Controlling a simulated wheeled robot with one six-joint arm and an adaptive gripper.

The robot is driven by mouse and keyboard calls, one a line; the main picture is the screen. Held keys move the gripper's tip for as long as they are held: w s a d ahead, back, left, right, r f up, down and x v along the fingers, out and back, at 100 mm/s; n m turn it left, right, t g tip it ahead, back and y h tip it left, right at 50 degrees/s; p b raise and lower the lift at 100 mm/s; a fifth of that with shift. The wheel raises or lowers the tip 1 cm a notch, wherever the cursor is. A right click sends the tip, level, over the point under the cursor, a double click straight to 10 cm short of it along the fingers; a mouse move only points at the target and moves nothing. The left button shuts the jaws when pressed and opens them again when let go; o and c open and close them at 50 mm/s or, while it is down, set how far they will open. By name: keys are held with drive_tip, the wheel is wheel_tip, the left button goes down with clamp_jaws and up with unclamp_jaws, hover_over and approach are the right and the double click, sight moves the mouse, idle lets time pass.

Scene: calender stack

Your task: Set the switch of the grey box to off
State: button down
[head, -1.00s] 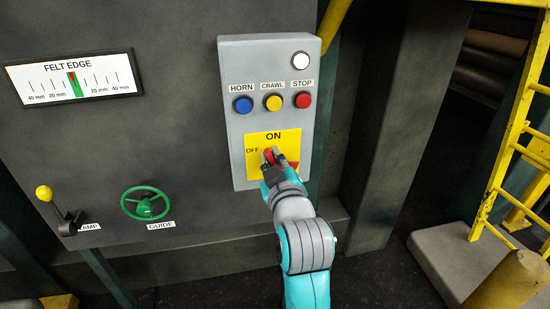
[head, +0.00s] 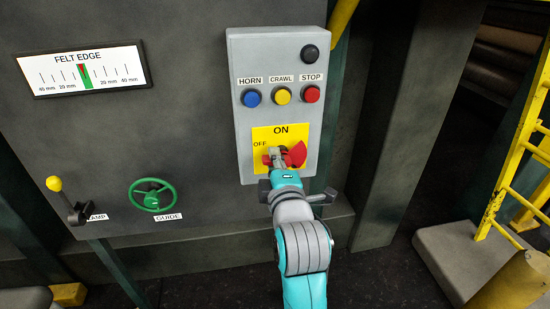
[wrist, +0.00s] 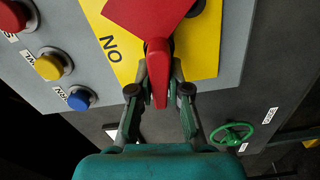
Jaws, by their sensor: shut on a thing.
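The grey box (head: 236,130) is fixed to the dark machine wall. Its red rotary switch (head: 298,153) sits on a yellow plate (head: 262,134) marked ON at the top and OFF at the left. The switch's red handle (wrist: 157,65) points left in the head view, toward the OFF side. My gripper (head: 275,155) is shut on this handle, with one finger on each side of it in the wrist view. The gripper partly hides the handle and the lower plate in the head view. The round lamp (head: 310,53) at the box's top is dark.
Blue horn (head: 252,97), yellow crawl (head: 281,96) and red stop (head: 311,94) buttons sit above the plate. A green guide wheel (head: 151,196) and a yellow-knobbed lever (head: 54,184) are at the left. A yellow ladder (head: 505,170) stands at the right.

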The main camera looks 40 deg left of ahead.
drive_tip(key=shift+f+n, duration=0.25)
drive_tip(key=shift+n, duration=0.75)
drive_tip(key=c, duration=1.1)
unclamp_jaws()
drive_tip(key=v, duration=1.2)
drive_tip(key=shift+f, duration=0.1)
